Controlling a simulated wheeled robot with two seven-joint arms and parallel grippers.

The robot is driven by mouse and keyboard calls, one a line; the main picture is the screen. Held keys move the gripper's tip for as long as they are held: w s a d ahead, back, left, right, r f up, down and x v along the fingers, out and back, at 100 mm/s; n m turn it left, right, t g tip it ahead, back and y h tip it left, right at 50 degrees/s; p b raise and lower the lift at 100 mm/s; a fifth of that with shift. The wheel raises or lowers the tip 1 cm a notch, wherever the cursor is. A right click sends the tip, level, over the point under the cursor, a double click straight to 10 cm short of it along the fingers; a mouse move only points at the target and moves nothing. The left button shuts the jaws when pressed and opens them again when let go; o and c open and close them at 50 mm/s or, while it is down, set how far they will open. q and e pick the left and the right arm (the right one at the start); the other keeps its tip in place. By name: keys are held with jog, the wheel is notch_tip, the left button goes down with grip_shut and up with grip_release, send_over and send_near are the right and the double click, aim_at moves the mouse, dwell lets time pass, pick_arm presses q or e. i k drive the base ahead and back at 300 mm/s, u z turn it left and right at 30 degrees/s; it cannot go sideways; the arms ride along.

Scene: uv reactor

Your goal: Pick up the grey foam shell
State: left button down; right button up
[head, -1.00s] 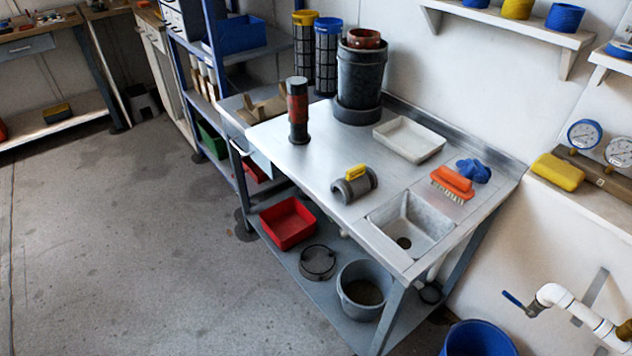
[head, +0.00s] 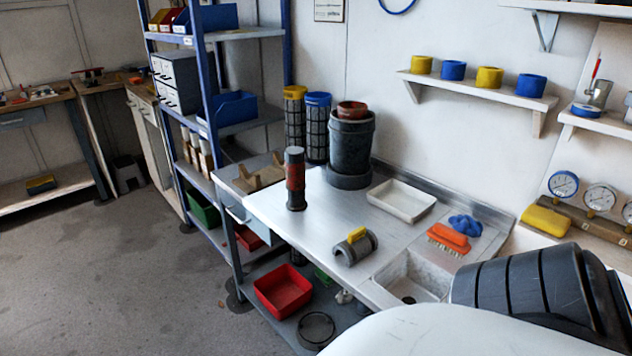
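The grey foam shell (head: 363,246) lies on the metal bench, left of the sink. It is a short, thick, curved grey piece with its arched side up and a yellow piece (head: 357,235) on its top. Neither of my grippers is in view. A white and black part of my arm fills the bottom right of the picture and covers part of the sink and the bench's front right corner.
On the metal bench (head: 325,215) stand a dark red-banded cylinder (head: 295,180), a black bucket-like vessel (head: 351,145), a white tray (head: 401,200), an orange brush (head: 449,237) and a blue cloth (head: 465,225). The sink (head: 415,278) is to the right. The bench top around the shell is clear.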

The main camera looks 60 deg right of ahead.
aim_at(361, 242)
jog(key=i, duration=2.45)
jog(key=z, duration=2.95)
